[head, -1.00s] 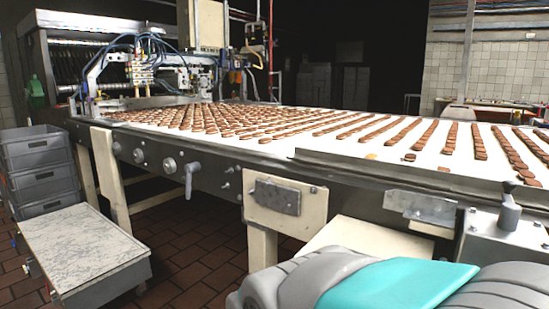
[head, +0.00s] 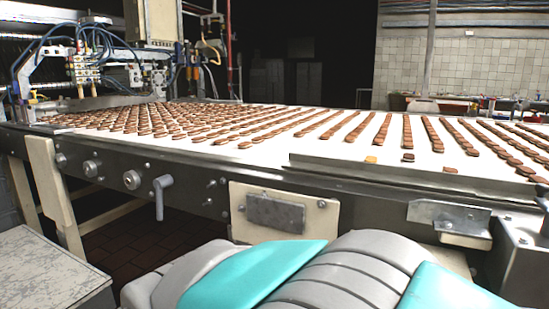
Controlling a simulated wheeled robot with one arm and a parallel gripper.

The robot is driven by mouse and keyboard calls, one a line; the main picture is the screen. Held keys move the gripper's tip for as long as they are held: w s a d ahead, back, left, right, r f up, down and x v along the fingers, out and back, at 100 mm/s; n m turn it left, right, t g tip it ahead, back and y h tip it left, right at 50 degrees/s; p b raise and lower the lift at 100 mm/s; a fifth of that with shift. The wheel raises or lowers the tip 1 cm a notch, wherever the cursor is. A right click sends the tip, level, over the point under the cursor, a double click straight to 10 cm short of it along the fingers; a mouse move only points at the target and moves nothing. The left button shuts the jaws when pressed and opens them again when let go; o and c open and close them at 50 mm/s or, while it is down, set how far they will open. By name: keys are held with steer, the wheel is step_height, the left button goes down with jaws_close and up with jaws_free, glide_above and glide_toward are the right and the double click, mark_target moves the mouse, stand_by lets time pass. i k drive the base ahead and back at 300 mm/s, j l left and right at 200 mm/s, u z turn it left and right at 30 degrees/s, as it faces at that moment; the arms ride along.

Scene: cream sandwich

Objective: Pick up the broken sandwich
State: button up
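Rows of brown sandwich biscuits (head: 386,126) lie on the white conveyor belt (head: 345,146) in the head view. Near the belt's front edge, a few pieces lie apart from the rows: a small brown piece (head: 408,158), an orange-tan piece (head: 371,160) and a brown piece (head: 450,170) by the metal rail. I cannot tell for certain which of these is the broken sandwich. My gripper is not in view; only grey and teal parts of my own body show at the bottom.
A metal rail (head: 400,176) runs along the belt's front edge. A bracket (head: 449,217) and a grey housing (head: 527,246) stick out at the right. A pale-topped cart (head: 40,262) stands at lower left. Depositing machinery (head: 100,62) stands at the belt's far left.

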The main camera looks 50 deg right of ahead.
mark_target(445, 169)
steer(key=i+z, duration=0.2)
steer(key=z, duration=0.25)
steer(key=i+z, duration=0.15)
steer(key=z, duration=0.25)
steer(key=i+j+z, duration=0.15)
steer(key=z, duration=0.3)
